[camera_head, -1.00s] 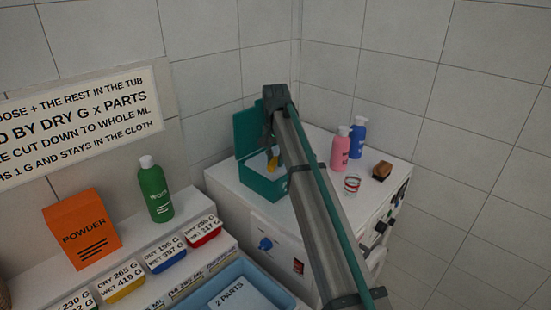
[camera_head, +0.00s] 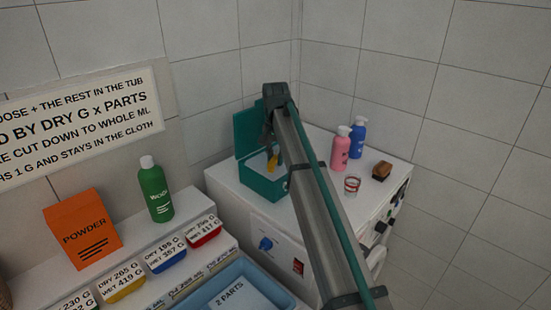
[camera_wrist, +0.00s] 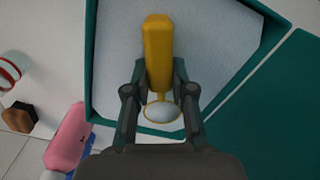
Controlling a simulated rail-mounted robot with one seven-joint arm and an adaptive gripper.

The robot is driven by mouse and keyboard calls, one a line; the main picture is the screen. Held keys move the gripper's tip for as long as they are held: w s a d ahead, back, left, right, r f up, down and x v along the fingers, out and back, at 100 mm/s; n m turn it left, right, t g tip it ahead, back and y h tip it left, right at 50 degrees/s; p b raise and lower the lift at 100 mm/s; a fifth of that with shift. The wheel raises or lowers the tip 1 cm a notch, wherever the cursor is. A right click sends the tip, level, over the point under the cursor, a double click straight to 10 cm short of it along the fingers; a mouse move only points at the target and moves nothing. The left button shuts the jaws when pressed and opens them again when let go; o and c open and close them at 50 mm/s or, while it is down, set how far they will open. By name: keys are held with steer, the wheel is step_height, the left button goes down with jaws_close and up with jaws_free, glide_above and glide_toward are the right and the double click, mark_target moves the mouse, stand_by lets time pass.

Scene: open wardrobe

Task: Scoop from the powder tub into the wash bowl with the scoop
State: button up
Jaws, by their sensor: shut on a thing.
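My gripper (camera_wrist: 160,88) is shut on the scoop, with a finger on each side of its yellow handle (camera_wrist: 158,48). The scoop's round bowl (camera_wrist: 163,112) has a yellow rim and shows pale white inside, apparently powder. The teal powder tub (camera_head: 263,184) stands open on the white machine, with its lid raised. White powder (camera_wrist: 220,45) fills the wrist view inside the tub's walls. The scoop is over or in the tub; its exact height above the powder is unclear. A light-blue basin (camera_head: 240,264), apparently the wash bowl, is at the bottom, marked "2 PARTS".
Pink (camera_head: 341,153) and blue (camera_head: 358,138) bottles, a small glass (camera_head: 352,185) and a brown brush (camera_head: 382,171) stand right of my arm. A green bottle (camera_head: 156,190), orange powder box (camera_head: 82,230) and several labelled trays (camera_head: 165,257) stand at left.

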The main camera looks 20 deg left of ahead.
mark_target(276, 156)
steer(key=shift+r+p, duration=2.2)
steer(key=shift+r, duration=2.6)
steer(key=shift+f, duration=0.1)
